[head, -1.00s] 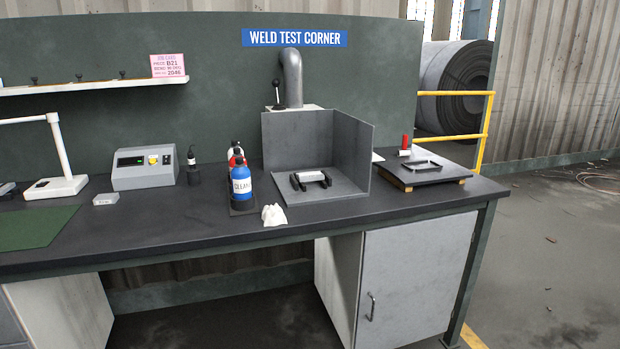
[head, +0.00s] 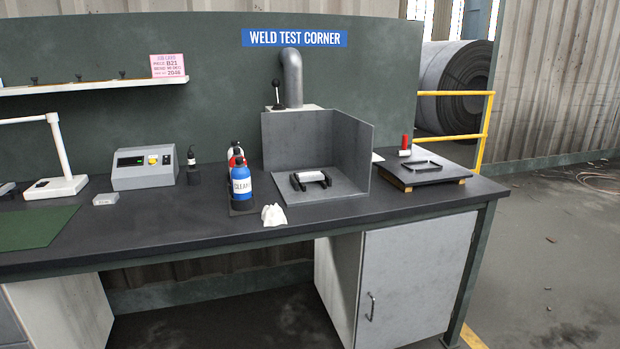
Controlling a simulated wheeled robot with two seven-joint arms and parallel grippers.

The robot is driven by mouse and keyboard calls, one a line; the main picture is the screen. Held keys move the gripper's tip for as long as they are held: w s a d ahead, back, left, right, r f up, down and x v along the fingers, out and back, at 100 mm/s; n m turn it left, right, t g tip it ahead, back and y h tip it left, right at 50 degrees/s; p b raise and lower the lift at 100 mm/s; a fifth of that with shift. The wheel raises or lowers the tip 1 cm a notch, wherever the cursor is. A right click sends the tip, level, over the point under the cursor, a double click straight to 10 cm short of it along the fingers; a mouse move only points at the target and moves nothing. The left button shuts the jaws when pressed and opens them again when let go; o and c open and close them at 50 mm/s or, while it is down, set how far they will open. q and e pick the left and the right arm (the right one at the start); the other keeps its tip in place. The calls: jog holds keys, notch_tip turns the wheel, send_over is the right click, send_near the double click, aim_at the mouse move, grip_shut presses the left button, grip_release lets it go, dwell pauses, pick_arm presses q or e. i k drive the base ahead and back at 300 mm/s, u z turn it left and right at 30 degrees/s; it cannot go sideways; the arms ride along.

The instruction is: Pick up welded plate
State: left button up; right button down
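A small light-grey plate (head: 311,175), which looks like the welded plate, rests across two black supports (head: 297,182). They stand on the floor of a grey open booth (head: 352,187) with a back wall and a right side wall. I cannot make out a weld seam on the plate at this size. Neither of my grippers shows in the head view, so nothing is seen touching the plate.
A blue "CLEAN" bottle (head: 241,184), a red bottle (head: 233,150) and a white cloth (head: 273,215) stand left of the booth. A dark slab (head: 428,172) on wooden blocks lies right. A grey instrument box (head: 145,168) stands left. The bench front (head: 180,228) is clear.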

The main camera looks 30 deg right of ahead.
aim_at(315, 176)
jog(key=z, duration=2.3)
jog(key=i, duration=2.05)
jog(key=u, duration=3.2)
